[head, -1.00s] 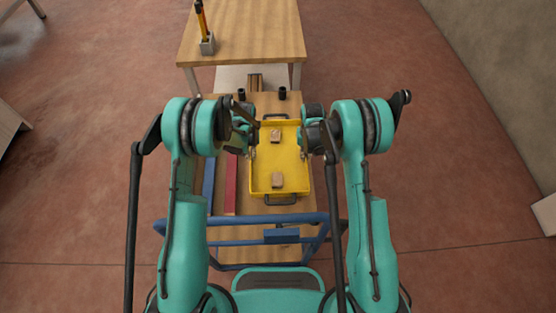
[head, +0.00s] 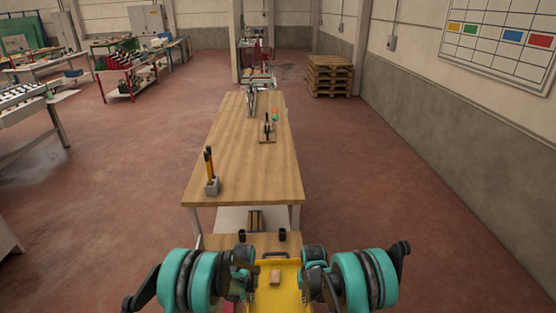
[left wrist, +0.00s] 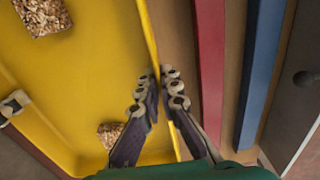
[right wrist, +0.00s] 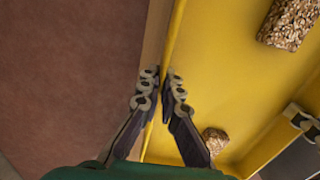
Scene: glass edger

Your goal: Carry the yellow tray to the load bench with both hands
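The yellow tray (head: 281,272) lies below and in front of me in the head view, its near part cut off by the picture edge. Small speckled blocks sit in it, one (left wrist: 43,15) and another (left wrist: 109,134) in the left wrist view. My left gripper (left wrist: 159,73) is shut on the tray's left side wall, one finger on each side. My right gripper (right wrist: 161,77) is shut the same way on the right side wall. The tray appears level, over a wooden surface (head: 262,241). A long wooden bench (head: 240,150) stands straight ahead.
The long bench holds a pencil holder (head: 211,187) at its near left corner, a small clamp-like tool (head: 267,128) and metal equipment at its far end. Two dark cylinders stand just beyond the tray. Red and blue bars lie left of the tray.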

